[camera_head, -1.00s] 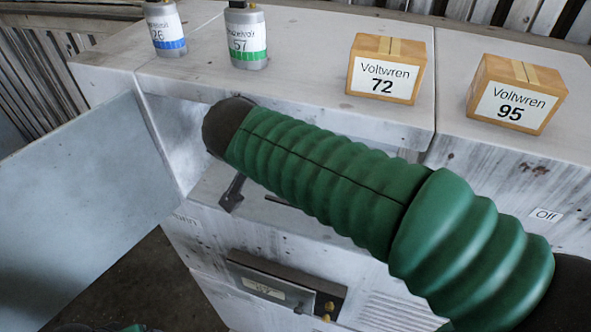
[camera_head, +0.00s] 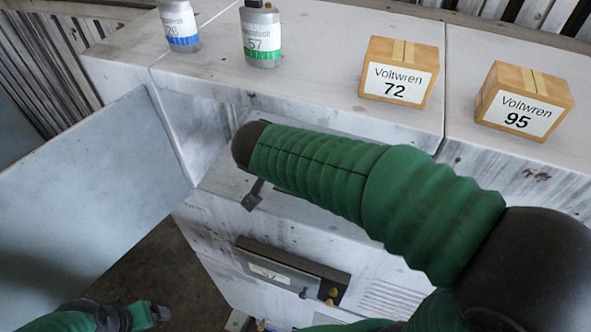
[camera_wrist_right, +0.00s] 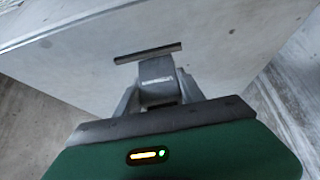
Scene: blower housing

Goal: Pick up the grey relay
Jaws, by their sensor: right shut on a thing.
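My right gripper (camera_wrist_right: 157,92) is shut on a small grey block with a pale label, the grey relay (camera_wrist_right: 155,73), in the right wrist view. A pale grey metal face and a dark narrow bar or slot lie beyond it. In the head view, my right arm reaches across the cabinet, and part of the right gripper (camera_head: 253,196) shows below its dark end joint. The relay cannot be made out there. My left gripper (camera_head: 150,313) is low at the left over the dark floor, too small to tell its jaws.
An open cabinet door (camera_head: 95,200) stands at left. On the cabinet top (camera_head: 310,60) are a blue-banded can (camera_head: 181,30), a green-banded can (camera_head: 261,38), box 72 (camera_head: 397,75) and box 95 (camera_head: 524,103). A drawer-like panel (camera_head: 285,272) is on the front below.

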